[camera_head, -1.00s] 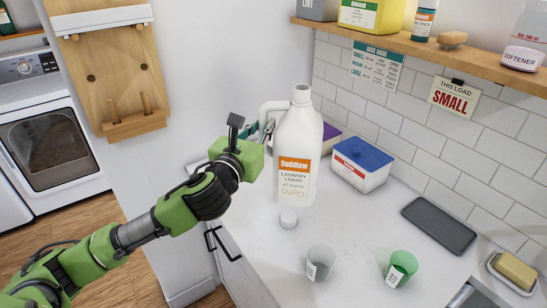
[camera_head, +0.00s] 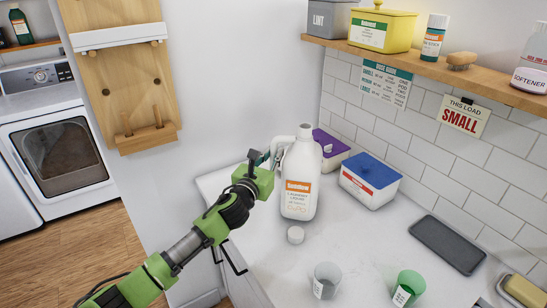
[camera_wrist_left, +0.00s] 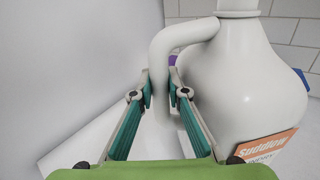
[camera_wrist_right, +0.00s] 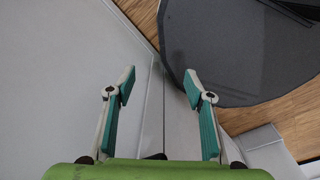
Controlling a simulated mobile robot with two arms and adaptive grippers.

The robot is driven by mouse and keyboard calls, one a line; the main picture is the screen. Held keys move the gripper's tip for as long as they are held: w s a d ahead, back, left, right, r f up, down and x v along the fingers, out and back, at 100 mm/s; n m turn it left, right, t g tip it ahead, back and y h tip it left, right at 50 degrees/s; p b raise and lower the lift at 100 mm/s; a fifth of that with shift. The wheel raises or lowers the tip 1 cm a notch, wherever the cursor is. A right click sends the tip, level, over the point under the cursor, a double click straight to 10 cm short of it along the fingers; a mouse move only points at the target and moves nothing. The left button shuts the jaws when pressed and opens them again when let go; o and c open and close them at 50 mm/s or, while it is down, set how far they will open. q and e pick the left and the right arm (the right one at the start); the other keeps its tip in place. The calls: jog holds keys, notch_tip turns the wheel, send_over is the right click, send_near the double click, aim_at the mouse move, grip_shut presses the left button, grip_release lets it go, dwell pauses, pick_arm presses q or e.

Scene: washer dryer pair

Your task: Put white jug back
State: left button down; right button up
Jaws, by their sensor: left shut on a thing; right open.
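The white jug (camera_head: 301,173), with an orange Suddflow label, is upright over the far left part of the counter. I cannot tell for certain whether its base touches the counter. Its neck shows no cap. My left gripper (camera_head: 268,160) is shut on the jug's handle, left of the body; the left wrist view shows the handle (camera_wrist_left: 163,50) between the fingers (camera_wrist_left: 160,85). A small white cap (camera_head: 295,235) lies on the counter just in front of the jug. My right gripper (camera_wrist_right: 160,85) is open and empty, seen only in its wrist view.
A purple box (camera_head: 331,149) and a blue-lidded box (camera_head: 370,180) stand right of the jug. Two cups, clear (camera_head: 327,280) and green (camera_head: 407,288), stand in front. A dark tray (camera_head: 447,243) lies right. A wooden shelf (camera_head: 480,75) overhangs the tiled wall.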

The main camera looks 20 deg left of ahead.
pick_arm(q)
jog(key=shift+f, duration=0.45)
jog(key=shift+f, duration=0.15)
jog(key=c, duration=2)
grip_release()
jog(key=shift+o, duration=0.2)
